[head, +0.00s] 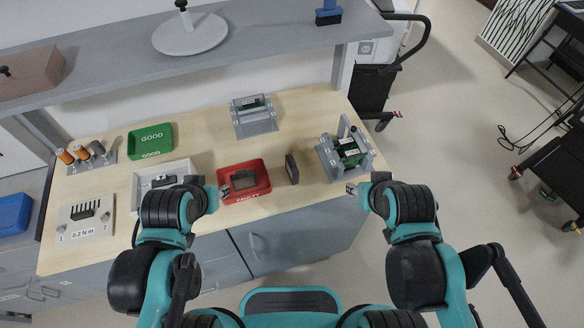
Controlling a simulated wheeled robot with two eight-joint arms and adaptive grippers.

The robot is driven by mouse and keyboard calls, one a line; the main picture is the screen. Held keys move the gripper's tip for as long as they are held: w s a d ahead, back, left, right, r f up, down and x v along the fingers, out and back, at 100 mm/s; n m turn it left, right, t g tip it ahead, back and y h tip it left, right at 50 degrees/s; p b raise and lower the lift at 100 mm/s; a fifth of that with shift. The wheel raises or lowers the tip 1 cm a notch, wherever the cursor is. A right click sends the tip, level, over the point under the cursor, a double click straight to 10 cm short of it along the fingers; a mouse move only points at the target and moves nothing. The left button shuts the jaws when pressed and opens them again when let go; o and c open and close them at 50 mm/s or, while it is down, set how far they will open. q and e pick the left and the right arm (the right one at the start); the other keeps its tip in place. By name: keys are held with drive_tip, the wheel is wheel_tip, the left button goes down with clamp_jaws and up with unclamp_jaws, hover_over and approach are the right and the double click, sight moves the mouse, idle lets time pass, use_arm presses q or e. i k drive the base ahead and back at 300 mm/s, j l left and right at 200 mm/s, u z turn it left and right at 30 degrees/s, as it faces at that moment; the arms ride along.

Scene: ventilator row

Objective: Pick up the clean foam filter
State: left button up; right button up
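A dark grey block (292,168), which looks like a foam filter, stands upright on the wooden worktop right of the red FAULTY tray (234,168). Another dark block (243,180) lies in that tray. I cannot tell from here which of them is clean. My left gripper (224,191) is at the left edge of the red tray, apart from both blocks. My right gripper (350,188) is at the front of the worktop, right of the upright block and just below the grey fixture with green boards (344,152). Both grippers are too small to tell their opening.
A green GOOD tray (151,140), a white tray (163,179), a torque station (86,219) and a spool holder (90,158) fill the left. A grey fixture (253,116) stands at the back. A grey shelf (190,58) overhangs the rear. Bare worktop surrounds the upright block.

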sight(293, 173)
drive_tip(key=u, duration=1.35)
drive_tip(key=z, duration=1.3)
drive_tip(key=i+l+z, duration=0.1)
drive_tip(key=l+z, duration=0.2)
drive_tip(key=i+l+z, duration=0.1)
drive_tip(key=l+z, duration=0.15)
drive_tip(key=l, duration=0.15)
